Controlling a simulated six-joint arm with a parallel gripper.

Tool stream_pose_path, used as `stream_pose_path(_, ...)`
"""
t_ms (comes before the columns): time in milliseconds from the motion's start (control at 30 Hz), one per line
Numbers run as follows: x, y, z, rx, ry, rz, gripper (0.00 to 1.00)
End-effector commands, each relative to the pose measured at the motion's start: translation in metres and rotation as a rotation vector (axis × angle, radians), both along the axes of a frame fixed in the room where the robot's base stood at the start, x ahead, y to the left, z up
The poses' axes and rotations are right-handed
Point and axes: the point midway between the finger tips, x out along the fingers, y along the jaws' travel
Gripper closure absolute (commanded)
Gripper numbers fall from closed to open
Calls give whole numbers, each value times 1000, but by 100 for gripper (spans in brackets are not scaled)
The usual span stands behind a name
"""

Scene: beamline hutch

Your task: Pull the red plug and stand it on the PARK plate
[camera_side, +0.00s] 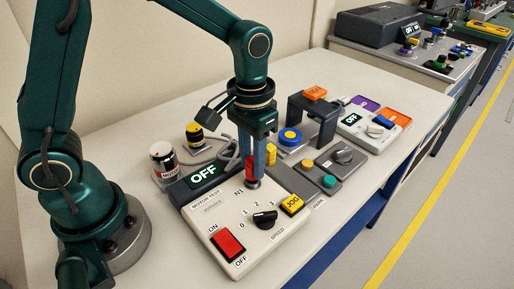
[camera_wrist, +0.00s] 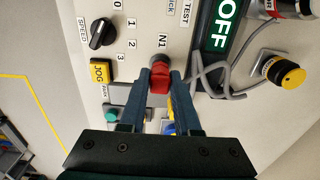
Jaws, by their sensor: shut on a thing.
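The red plug (camera_side: 251,170) stands upright at the N1 socket on the cream motor test panel (camera_side: 207,222). My gripper (camera_side: 252,163) points straight down with its two fingers on either side of the plug, shut on it. I cannot tell whether the plug is fully seated.
The panel has a black speed knob (camera_side: 265,219), a yellow JOG button (camera_side: 292,204) and a red switch (camera_side: 228,243). An OFF display (camera_side: 204,175), grey cables (camera_wrist: 205,78) and a yellow-black knob (camera_wrist: 287,75) are close by. A grey button box (camera_side: 329,174) and dark bridge (camera_side: 313,110) stand right.

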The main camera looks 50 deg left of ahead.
Motion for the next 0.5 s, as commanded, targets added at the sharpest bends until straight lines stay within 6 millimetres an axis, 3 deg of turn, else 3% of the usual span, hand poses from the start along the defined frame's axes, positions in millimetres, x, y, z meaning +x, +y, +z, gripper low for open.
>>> stream_pose_path(500,0,0,10,0,-1,0,100)
